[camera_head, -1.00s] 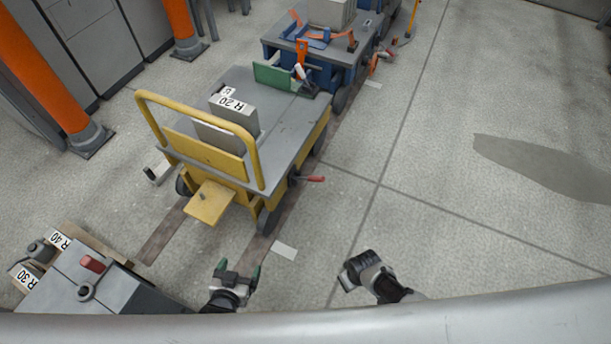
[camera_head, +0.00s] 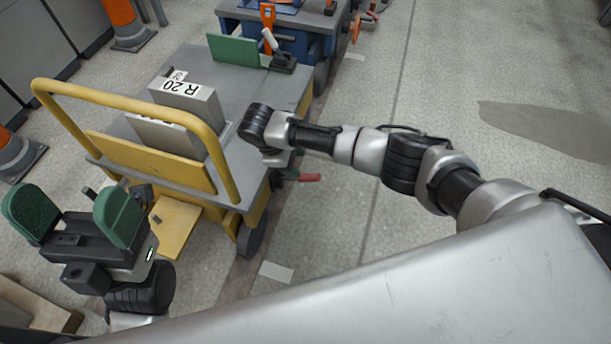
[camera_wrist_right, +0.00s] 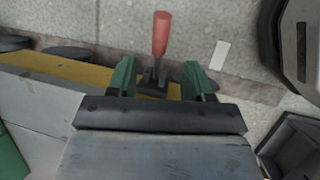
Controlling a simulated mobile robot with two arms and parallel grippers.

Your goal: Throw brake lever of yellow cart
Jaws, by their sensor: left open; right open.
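The yellow cart (camera_head: 228,185) stands left of centre in the head view, with a grey deck and a yellow push rail. Its brake lever (camera_head: 310,177) has a red handle sticking out from the cart's right side. In the right wrist view the red brake lever (camera_wrist_right: 161,34) points up the picture, lying ahead of and between the open green fingers of my right gripper (camera_wrist_right: 163,78). No contact shows. In the head view my right gripper (camera_head: 288,174) is at the cart's right side, partly hidden by my wrist. My left gripper (camera_head: 76,208) is open and empty by the cart's push-rail end.
A grey block marked R 20 (camera_head: 190,98) stands on the deck. A blue cart (camera_head: 300,40) stands beyond. The floor at right is open.

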